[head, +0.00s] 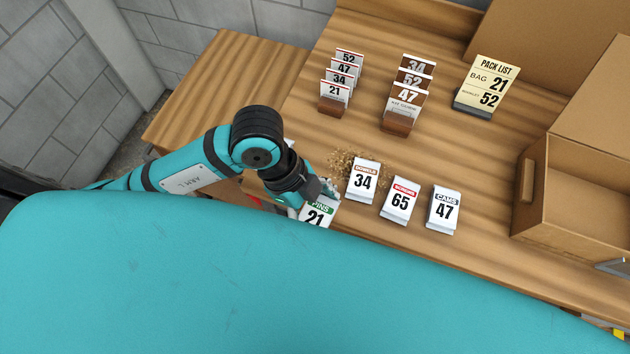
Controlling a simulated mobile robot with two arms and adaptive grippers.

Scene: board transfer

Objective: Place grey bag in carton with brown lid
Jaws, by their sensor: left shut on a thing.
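My left gripper (313,197) is shut on the pale grey-white bag marked PINS 21 (318,213), gripping its top edge. Its lower part is hidden behind my own body, so I cannot tell whether it touches the table. Similar pale bags marked 34 (363,182), 65 (400,203) and 47 (443,211) stand in a row to its right. An open brown carton (571,195) with a raised brown lid (597,98) stands at the right edge, partly cut off.
A pack list card (486,87) reads bag 21 and a second line 52. Two wooden racks of numbered cards, left (334,103) and right (396,122), stand at the back. Brown shreds (345,163) lie behind the bags. Table between bags and carton is clear.

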